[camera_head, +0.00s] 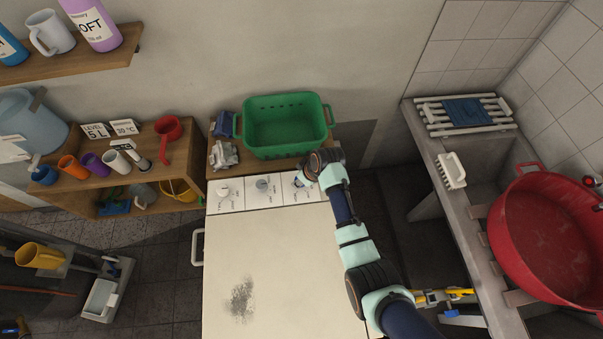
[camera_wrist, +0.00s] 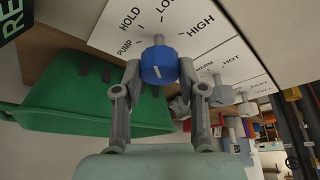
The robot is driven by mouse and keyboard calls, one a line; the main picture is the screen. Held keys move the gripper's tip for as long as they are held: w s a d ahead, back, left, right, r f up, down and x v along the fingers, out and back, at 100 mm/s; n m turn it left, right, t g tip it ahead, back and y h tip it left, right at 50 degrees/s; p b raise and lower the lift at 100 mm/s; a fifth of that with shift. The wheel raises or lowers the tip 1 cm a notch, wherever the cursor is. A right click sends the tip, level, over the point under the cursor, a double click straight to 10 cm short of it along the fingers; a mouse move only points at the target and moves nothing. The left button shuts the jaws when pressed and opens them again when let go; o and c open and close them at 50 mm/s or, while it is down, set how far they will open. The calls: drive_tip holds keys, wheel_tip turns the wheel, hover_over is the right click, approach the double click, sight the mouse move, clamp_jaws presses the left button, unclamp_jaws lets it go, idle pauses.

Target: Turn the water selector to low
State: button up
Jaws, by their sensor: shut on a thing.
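The water selector is a blue knob (camera_wrist: 159,64) on a white dial plate, seen close in the wrist view. The plate carries the words PUMP, HOLD, LOW (partly cut off) and HIGH. A pale grey pointer on the knob points up in the picture, roughly towards LOW; its exact setting is hard to tell. My gripper (camera_wrist: 160,80) is shut on the knob, one finger on each side. In the head view my gripper (camera_head: 304,180) is at the rightmost dial of the white machine's panel (camera_head: 243,201) and mostly hides that knob.
Two other knobs, a left one (camera_head: 223,192) and a grey middle one (camera_head: 263,185), sit on the same panel. A green basket (camera_head: 287,152) stands right behind it, close to my gripper. The machine top (camera_head: 275,260) is clear. A red tub (camera_head: 548,240) stands at right.

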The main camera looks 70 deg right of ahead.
drive_tip(key=shift+a+m+g+h+p, duration=0.1)
drive_tip(key=shift+m+g+h+p, duration=0.35)
drive_tip(key=shift+m+p, duration=0.85)
drive_tip(key=shift+m+h, duration=0.25)
drive_tip(key=shift+m, duration=0.15)
drive_tip(key=o, duration=1.1)
drive_tip(key=v, duration=1.2)
